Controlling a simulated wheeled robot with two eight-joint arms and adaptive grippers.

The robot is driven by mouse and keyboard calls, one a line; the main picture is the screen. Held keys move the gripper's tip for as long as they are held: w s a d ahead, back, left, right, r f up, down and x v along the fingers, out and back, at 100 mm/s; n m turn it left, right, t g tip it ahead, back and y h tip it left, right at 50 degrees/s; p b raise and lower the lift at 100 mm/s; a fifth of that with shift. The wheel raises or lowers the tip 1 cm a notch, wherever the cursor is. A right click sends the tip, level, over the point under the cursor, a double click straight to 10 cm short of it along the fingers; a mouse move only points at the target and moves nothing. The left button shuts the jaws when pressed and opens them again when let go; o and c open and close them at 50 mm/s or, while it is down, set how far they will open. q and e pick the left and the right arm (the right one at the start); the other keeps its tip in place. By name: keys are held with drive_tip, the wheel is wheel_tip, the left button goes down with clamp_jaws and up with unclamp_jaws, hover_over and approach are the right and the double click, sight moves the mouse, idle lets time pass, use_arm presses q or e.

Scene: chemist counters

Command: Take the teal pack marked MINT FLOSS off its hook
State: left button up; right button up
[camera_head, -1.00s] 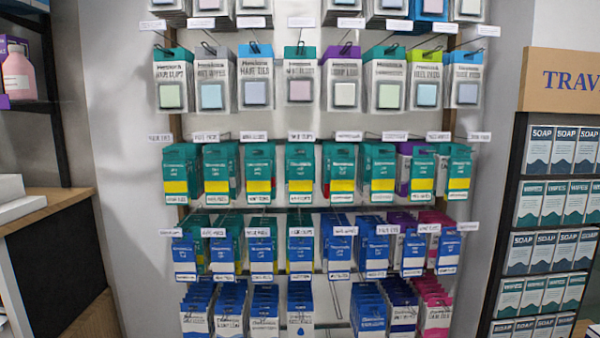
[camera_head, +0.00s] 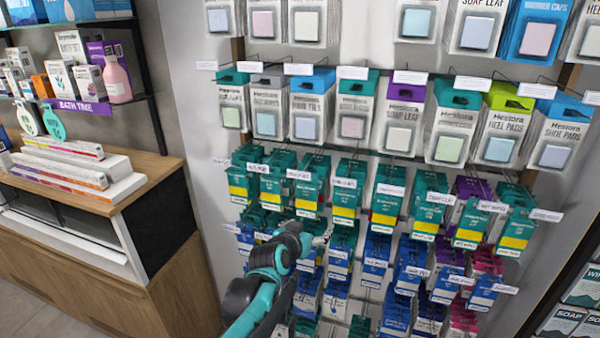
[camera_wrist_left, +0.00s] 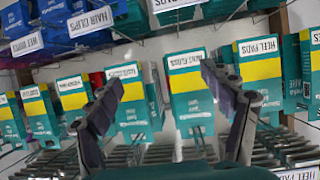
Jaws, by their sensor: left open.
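Teal packs with yellow bands hang in a row across the middle of the rack; one is at the row's centre (camera_head: 345,195). The print is too small in the head view to tell which reads MINT FLOSS. My left gripper (camera_head: 322,238) is just below and in front of the teal row. In the wrist view its two fingers (camera_wrist_left: 160,78) are spread and empty. My right gripper is out of view.
Blue packs (camera_head: 375,255) hang on hooks below the teal row, close by my left gripper. White window packs (camera_head: 352,125) hang above. Price tags (camera_head: 344,183) stick out at the hook ends. A wooden counter (camera_head: 165,270) stands left; a soap shelf (camera_head: 560,325) stands right.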

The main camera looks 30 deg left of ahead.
use_arm(q)
drive_tip(key=y+p, duration=0.1)
drive_tip(key=p, duration=0.2)
approach(306, 201)
drive_tip(key=d+x, duration=0.1)
drive_tip(key=x, duration=0.2)
drive_tip(key=shift+t, duration=0.3)
drive_tip(key=x, duration=0.5)
drive_tip(key=a+x, duration=0.1)
drive_tip(key=x, duration=0.2)
drive_tip(key=shift+f, duration=0.1)
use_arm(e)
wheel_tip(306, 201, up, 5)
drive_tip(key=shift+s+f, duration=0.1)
use_arm(q)
drive_tip(key=shift+n, duration=0.3)
drive_tip(key=shift+s, duration=0.1)
drive_tip(key=c, duration=1.3)
